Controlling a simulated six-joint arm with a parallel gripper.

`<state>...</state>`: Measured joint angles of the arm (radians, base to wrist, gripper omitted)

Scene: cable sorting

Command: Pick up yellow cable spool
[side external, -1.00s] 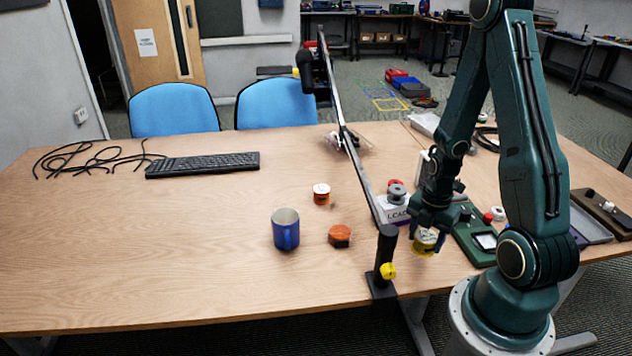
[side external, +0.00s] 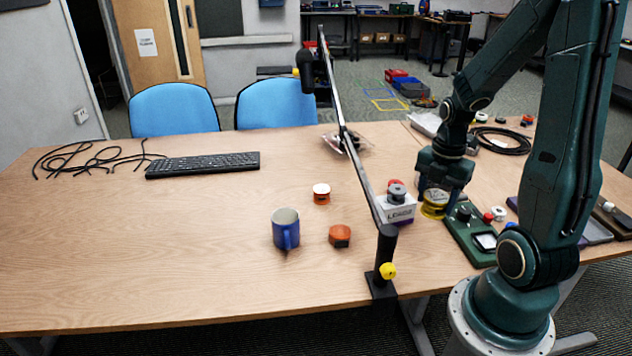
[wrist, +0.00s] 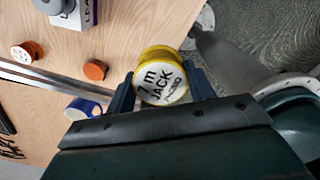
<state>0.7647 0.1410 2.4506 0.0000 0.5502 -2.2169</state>
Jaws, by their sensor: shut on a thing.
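The yellow cable spool (side external: 434,205) is held between the fingers of my gripper (side external: 438,194), which is shut on it. In the wrist view the spool (wrist: 160,56) faces me with its white label, printed in part "7 m JACK", and a dark finger presses on each side. The spool looks raised above the tabletop, beside the white box and the green panel in the side view. Its far side is hidden.
The white box (side external: 398,213) carries a grey spool (side external: 396,194). An orange spool (side external: 340,236), a white-topped orange spool (side external: 321,194) and a blue mug (side external: 286,230) stand left of the black bar (side external: 357,172). A green panel (side external: 462,233) lies close right.

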